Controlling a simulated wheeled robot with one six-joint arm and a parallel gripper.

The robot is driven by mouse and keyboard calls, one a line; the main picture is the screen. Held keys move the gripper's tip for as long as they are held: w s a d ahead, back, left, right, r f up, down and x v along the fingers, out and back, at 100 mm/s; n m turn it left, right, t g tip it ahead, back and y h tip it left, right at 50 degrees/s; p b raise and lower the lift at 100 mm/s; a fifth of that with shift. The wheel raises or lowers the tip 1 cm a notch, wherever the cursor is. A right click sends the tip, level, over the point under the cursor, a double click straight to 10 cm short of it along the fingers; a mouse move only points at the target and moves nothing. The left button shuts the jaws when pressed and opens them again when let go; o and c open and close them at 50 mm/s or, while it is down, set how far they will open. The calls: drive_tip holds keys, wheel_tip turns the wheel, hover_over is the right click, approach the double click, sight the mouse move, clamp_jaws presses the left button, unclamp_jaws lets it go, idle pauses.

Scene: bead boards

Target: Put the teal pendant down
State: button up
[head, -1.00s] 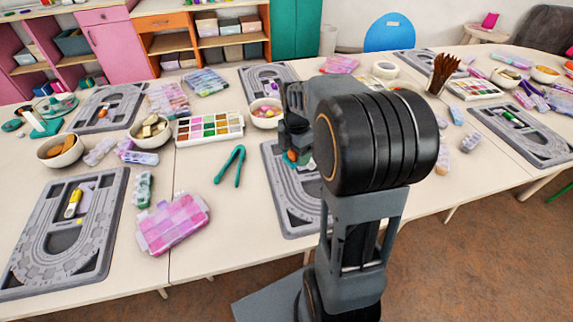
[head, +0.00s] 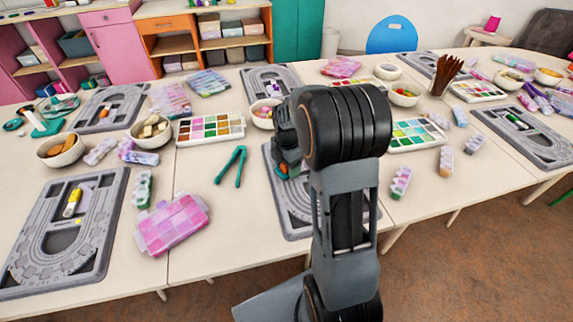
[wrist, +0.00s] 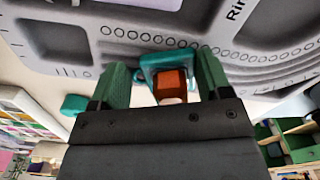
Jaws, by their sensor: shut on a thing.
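The teal pendant (wrist: 150,64) is between the two green fingers of my gripper (wrist: 165,82) in the wrist view. It is a teal, frame-like piece with an orange-brown block showing at its middle. My gripper is shut on it. In the head view my gripper (head: 287,166) is over the left part of the middle grey bead board (head: 294,222), mostly hidden behind my arm. Only a little teal and orange shows there. I cannot tell whether the pendant touches the board.
Teal pliers (head: 231,167) lie on the table left of the board. A pink bead box (head: 172,224) is farther left. A paint-like bead palette (head: 210,129) and a bowl (head: 263,114) stand behind. Another palette (head: 415,134) is to the right. Bare table lies around the pliers.

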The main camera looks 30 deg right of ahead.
drive_tip(key=shift+f, duration=0.15)
drive_tip(key=o, duration=0.9)
